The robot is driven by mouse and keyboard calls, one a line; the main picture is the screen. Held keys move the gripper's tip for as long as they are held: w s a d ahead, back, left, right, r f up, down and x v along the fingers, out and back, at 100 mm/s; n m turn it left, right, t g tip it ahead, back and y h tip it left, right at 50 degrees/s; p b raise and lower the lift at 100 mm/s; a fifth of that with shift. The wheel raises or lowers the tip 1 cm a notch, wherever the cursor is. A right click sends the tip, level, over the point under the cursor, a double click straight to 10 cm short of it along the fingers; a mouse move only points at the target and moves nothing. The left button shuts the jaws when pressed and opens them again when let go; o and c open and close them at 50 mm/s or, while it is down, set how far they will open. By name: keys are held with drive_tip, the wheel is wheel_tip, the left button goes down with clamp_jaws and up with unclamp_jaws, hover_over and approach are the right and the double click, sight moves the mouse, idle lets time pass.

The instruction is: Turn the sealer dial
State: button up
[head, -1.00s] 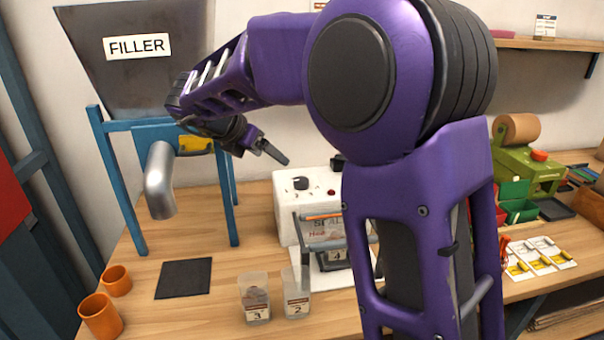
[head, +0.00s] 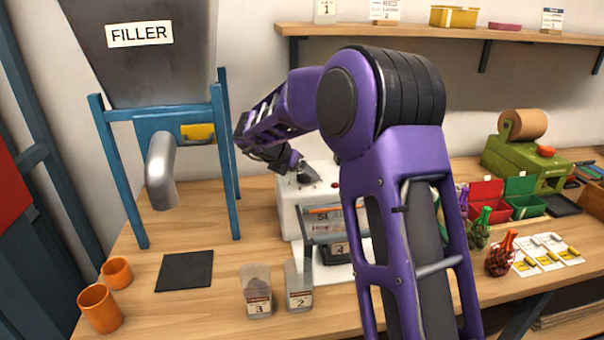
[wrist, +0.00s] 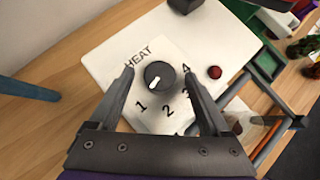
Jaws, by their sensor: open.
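The sealer (head: 288,222) is a white box on the table, with the word HEAT and numbers 1 to 4 on its top in the wrist view. Its round dark dial (wrist: 159,76) has a white pointer mark angled to the lower left, roughly toward the 1. My gripper (wrist: 160,79) is open, with one finger on either side of the dial and visible gaps between. I cannot tell how high the fingertips are above the panel. In the head view my gripper (head: 305,174) is over the sealer's top and hides the dial.
A red button (wrist: 214,72) and a dark knob (wrist: 185,4) sit near the dial. The sealer's bar frame (head: 322,211) stands in front. Clear bags marked 3 (head: 257,290) and 2 (head: 298,288) stand on the table. The filler (head: 150,60) is at left.

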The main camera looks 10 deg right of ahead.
drive_tip(key=shift+w+d+f, duration=0.15)
drive_tip(key=shift+d+f, duration=0.05)
drive_tip(key=shift+f, duration=0.05)
clamp_jaws()
idle(0.3)
